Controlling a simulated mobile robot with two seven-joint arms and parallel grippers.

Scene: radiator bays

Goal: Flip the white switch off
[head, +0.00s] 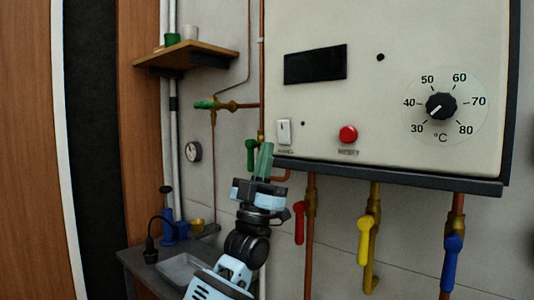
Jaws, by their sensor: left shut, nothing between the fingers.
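The white switch (284,132) is a small upright rocker at the lower left of the cream boiler panel (350,110). A small label, too small to read, sits under it. Which way the rocker is tipped is too small to tell. My left gripper (264,150) has pale green fingers that are shut and empty. In the picture its fingertips are just below and left of the switch, by the panel's lower left corner. I cannot tell whether they touch the panel. My right gripper is not in view.
A red button (348,134) and a temperature dial (440,106) are on the panel. Below hang pipes with red (299,222), yellow (365,240) and blue (451,262) valve handles. A green handle (251,154) is close left of my gripper. A wooden shelf (190,56) is upper left, a sink (184,267) lower left.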

